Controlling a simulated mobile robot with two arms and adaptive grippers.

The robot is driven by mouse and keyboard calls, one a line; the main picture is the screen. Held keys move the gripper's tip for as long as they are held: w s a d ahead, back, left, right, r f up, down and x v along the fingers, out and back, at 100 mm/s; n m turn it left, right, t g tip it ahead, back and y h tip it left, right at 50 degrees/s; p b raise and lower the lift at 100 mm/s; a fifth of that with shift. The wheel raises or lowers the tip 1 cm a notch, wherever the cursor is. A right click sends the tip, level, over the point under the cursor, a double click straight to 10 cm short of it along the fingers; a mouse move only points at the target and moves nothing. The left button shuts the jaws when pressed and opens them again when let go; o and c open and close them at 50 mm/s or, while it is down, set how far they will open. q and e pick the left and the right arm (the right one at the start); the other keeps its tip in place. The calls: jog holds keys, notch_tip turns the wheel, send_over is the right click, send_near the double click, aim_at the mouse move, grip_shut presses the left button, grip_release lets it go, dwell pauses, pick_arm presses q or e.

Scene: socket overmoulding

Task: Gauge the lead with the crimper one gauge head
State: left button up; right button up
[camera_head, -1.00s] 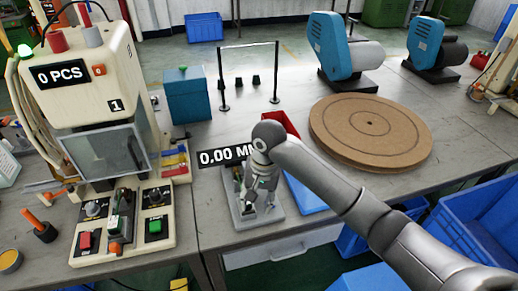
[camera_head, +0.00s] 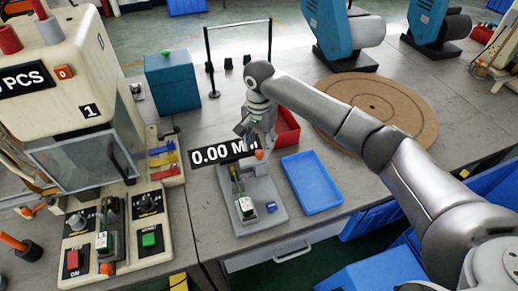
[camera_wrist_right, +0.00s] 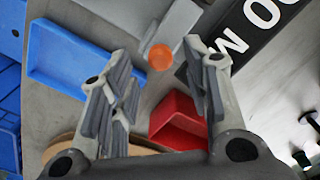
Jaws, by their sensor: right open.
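The gauge stands on a grey base plate (camera_head: 270,215) on the bench, with a black display (camera_head: 222,152) reading 0.00. An orange ball (camera_head: 260,155) sits at its far end, and it also shows in the right wrist view (camera_wrist_right: 160,57). A small green and white part (camera_head: 245,207) and a thin brownish length (camera_head: 237,180) lie on the gauge; I cannot tell if these are the lead. My right gripper (camera_head: 250,132) is open and empty just above the ball, which appears between its fingers in the wrist view. My left gripper is out of view.
The crimper marked 1 (camera_head: 75,105) stands left of the gauge. A blue tray (camera_head: 312,183) and red bin (camera_head: 287,127) are close on the right. A black frame (camera_head: 208,58) and teal box (camera_head: 172,82) stand behind. A round brown board (camera_head: 410,110) lies beyond my arm.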

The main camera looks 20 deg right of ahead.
aim_at(259, 152)
notch_tip(259, 152, down, 3)
jog(key=shift+f, duration=0.3)
jog(key=shift+c, duration=1)
jog(key=c, duration=0.5)
grip_shut()
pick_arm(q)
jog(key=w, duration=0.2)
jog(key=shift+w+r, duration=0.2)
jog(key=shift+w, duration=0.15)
